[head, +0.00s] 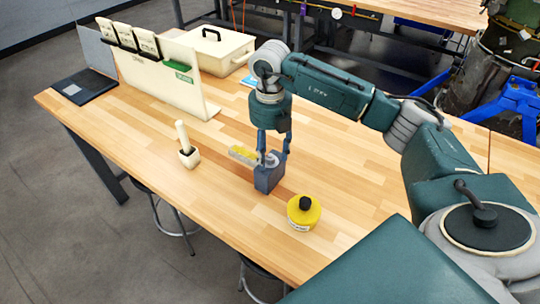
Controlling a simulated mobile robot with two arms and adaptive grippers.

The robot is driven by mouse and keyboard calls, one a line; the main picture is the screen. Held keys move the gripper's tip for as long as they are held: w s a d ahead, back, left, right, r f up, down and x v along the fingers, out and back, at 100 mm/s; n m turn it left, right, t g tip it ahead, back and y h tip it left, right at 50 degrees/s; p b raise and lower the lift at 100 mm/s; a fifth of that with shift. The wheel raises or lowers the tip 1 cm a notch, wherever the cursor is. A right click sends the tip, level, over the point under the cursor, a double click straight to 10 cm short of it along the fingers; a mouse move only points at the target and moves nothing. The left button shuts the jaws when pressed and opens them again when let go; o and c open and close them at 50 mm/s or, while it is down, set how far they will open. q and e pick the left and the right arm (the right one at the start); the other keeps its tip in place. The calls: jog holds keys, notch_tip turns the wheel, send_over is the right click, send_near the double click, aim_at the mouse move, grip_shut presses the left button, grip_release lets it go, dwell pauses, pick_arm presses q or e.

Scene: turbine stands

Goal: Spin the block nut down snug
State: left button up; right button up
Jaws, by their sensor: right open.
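A small blue-grey block (267,179) stands on the wooden table. A small pale metallic piece shows on its top between my fingers; I cannot tell if it is the nut. A yellow and grey bar (243,154) sticks out to the left at the block's top. My right gripper (273,155) points straight down over the block, its two fingers apart on either side of the block's top. It is open; whether a finger touches the piece is too small to tell. My left gripper is not in view.
A yellow round container (303,216) with a black knob stands right of the block, nearer the front edge.

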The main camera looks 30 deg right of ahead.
aim_at(270, 157)
jog(key=shift+r+p, duration=1.4)
jog(key=shift+r, duration=1)
jog(key=shift+c, duration=0.3)
jog(key=shift+c, duration=0.9)
notch_tip(270, 157, up, 2)
jog(key=m, duration=0.5)
jog(key=shift+r, duration=0.15)
jog(key=shift+r+m, duration=0.2)
jog(key=shift+m, duration=0.4)
notch_tip(270, 157, down, 8)
jog(key=b, duration=0.6)
jog(key=shift+r, duration=0.1)
